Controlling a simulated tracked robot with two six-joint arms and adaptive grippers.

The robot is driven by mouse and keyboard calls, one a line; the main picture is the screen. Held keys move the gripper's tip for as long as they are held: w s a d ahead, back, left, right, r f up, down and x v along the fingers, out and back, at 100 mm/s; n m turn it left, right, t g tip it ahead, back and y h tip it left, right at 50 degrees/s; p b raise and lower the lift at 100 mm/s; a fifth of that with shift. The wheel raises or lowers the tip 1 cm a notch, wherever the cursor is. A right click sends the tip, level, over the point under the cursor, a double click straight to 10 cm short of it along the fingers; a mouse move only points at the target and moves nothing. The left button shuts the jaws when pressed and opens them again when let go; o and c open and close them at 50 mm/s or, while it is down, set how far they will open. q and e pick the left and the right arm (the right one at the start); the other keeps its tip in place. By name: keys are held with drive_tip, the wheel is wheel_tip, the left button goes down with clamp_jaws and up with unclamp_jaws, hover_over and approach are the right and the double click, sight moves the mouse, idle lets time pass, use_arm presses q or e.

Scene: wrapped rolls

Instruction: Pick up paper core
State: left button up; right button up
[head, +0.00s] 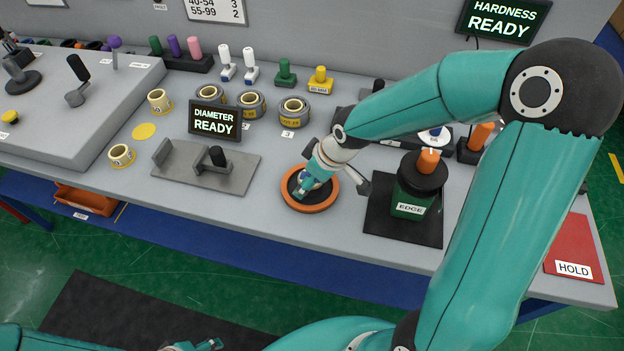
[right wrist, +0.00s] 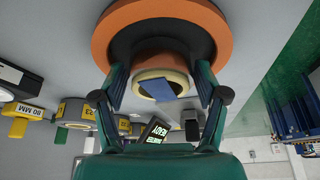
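A paper core (right wrist: 147,76), a short cream ring with a blue patch across its opening, sits in the dark middle of an orange-rimmed round dish (right wrist: 110,42). My right gripper (right wrist: 160,85) points into this dish, with one finger on each side of the core and small gaps showing between. In the head view the orange dish (head: 311,209) is at the bench's centre. My right gripper (head: 308,188) reaches down into it and hides most of the core. My left gripper (head: 200,346) is at the bottom edge, mostly cut off.
A grey diameter fixture (head: 205,170) is at left. Wrapped rolls (head: 294,111) stand behind. A red HOLD mat (head: 572,245) lies at far right. Bare bench lies in front of the dish.

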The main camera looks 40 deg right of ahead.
drive_tip(key=c, duration=0.9)
drive_tip(key=shift+o, duration=0.2)
drive_tip(key=shift+r, duration=0.1)
